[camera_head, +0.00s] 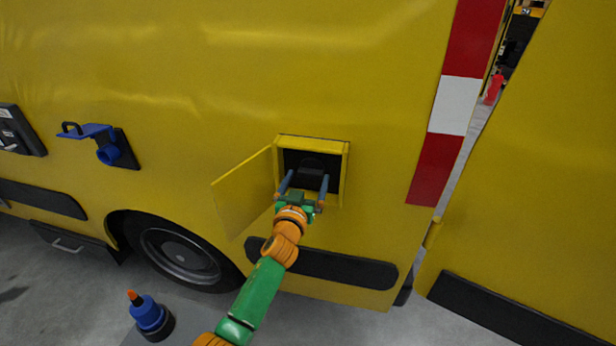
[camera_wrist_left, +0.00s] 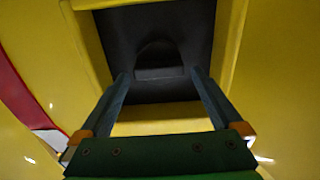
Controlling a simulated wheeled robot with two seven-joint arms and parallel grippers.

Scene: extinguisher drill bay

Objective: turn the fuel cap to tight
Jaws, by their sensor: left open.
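The fuel cap (camera_head: 312,169) is a dark, rounded piece inside a black recess in the yellow vehicle side. It also shows in the left wrist view (camera_wrist_left: 158,58), dim against the dark back wall, with a bar-like grip across it. The yellow fuel door (camera_head: 243,190) stands open to the left of the recess. My left gripper (camera_head: 305,182) is open at the mouth of the recess. In the left wrist view its two fingers (camera_wrist_left: 158,80) reach toward the cap, one on either side, with nothing seen between them. Contact with the cap cannot be told. My right gripper is out of view.
The yellow frame (camera_head: 345,163) of the recess borders the gripper closely. A blue bracket (camera_head: 97,133) sticks out from the vehicle at left. A blue bottle with an orange tip (camera_head: 148,315) stands low at front left. A wheel (camera_head: 178,254) is below left.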

